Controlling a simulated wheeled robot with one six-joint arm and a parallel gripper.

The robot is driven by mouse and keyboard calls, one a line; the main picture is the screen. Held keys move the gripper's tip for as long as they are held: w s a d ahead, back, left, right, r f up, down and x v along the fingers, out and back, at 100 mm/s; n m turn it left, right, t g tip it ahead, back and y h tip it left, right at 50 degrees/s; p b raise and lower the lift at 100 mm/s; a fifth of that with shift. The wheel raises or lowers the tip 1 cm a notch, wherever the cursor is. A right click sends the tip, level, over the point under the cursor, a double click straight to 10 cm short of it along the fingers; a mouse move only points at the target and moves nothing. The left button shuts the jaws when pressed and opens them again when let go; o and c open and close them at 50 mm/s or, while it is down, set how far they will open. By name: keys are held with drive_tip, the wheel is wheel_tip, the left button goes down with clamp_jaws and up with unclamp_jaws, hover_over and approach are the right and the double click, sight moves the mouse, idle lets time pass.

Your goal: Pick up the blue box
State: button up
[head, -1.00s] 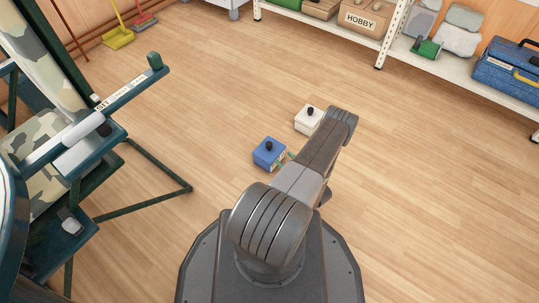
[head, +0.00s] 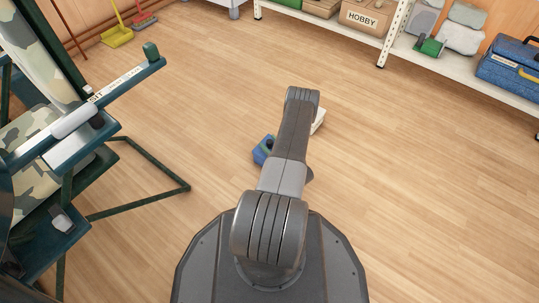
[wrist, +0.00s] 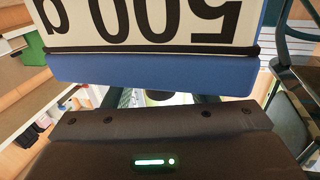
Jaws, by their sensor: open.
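The blue box (head: 262,150) stands on the wooden floor in front of my base. In the head view my arm hides its right part. In the wrist view the blue box (wrist: 150,70) is very close, with a pale label reading "500 g" upside down. In the head view my gripper is hidden by the arm.
A white box (head: 319,119) stands just behind and right of the blue one, mostly hidden by my arm. A green-framed camouflage chair (head: 120,90) is at left. A white shelf (head: 350,38) with boxes lines the back. The floor to the right is clear.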

drive_tip(key=shift+w, duration=0.1)
clamp_jaws()
drive_tip(key=shift+r, duration=0.1)
wheel_tip(320, 180, up, 10)
drive_tip(key=p, duration=0.4)
drive_tip(key=shift+p, duration=0.3)
